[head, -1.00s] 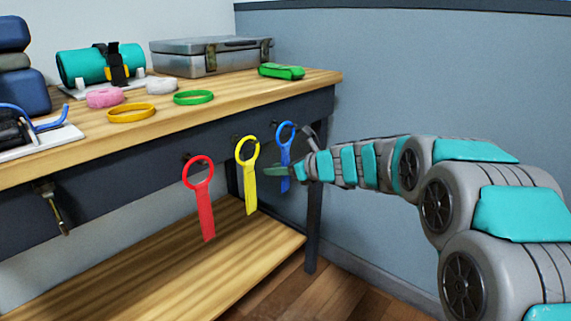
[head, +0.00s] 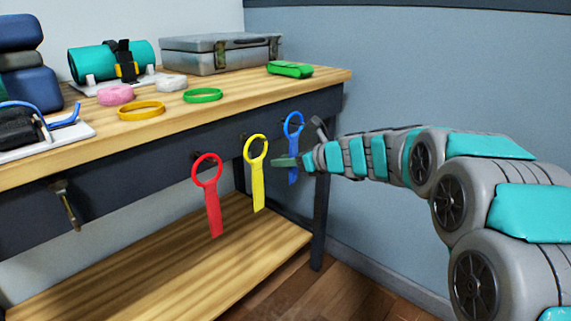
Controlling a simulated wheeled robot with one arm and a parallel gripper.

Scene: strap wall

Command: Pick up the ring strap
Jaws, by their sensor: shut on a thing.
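Three ring straps show along the dark front of the workbench: a red strap (head: 213,210), a yellow strap (head: 258,190) and a blue strap (head: 293,124). Each has a round loop on top and a flat tail below. The red and yellow straps hang from small pegs. My gripper (head: 297,160) reaches in from the right and is shut on the blue strap's tail, just below its loop. The fingers hide part of the tail. I cannot tell whether the blue loop is still around a peg.
A lower wooden shelf (head: 170,275) lies below the straps. A bench leg (head: 320,225) stands close under my gripper.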

